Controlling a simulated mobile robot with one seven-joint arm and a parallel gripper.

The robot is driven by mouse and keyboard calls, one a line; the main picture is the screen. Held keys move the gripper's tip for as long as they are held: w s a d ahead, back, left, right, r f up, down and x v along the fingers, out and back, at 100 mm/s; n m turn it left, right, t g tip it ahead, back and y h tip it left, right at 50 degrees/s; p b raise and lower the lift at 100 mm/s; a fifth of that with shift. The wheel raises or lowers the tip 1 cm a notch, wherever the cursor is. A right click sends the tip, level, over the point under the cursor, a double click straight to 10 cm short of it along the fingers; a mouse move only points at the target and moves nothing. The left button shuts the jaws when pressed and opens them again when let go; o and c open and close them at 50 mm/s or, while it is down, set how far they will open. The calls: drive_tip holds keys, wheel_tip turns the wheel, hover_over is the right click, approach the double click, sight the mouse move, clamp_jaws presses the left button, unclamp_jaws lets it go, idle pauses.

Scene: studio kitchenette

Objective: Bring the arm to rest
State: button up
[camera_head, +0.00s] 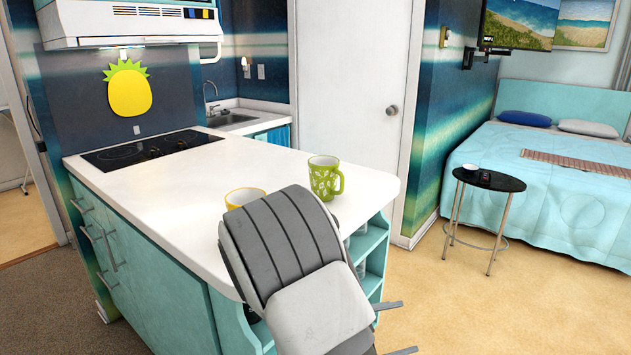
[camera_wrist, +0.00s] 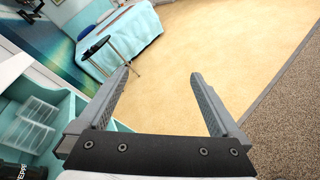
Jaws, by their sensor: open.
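My gripper (camera_wrist: 161,92) is open and empty in the wrist view, with bare tan floor between its two fingers. In the head view my arm reaches up from the bottom and bends over the front end of the counter. There, only parts of the gripper's fingers (camera_head: 396,328) show at the lower right, past the counter's end shelves. The rest of the gripper is hidden behind my arm.
A green patterned mug (camera_head: 324,178) stands on the white counter (camera_head: 190,195) near its end. A yellow mug (camera_head: 243,197) beside it is partly hidden by my arm. Open shelves (camera_head: 372,250) hold glasses. A black side table (camera_head: 488,181) stands by the bed (camera_head: 560,200). Floor is clear at right.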

drive_tip(key=s+d+r+m+g+y, duration=0.4)
drive_tip(key=s+r+m+g+y, duration=0.2)
drive_tip(key=s+r+m, duration=0.45)
drive_tip(key=s+a+r+m+t+y, duration=0.5)
drive_tip(key=s+a+r+y, duration=0.25)
drive_tip(key=s, duration=0.25)
wheel_tip(320, 180, up, 21)
drive_tip(key=p, duration=2)
drive_tip(key=shift+s+d+f, duration=0.15)
drive_tip(key=shift+d, duration=0.2)
drive_tip(key=shift+y, duration=0.25)
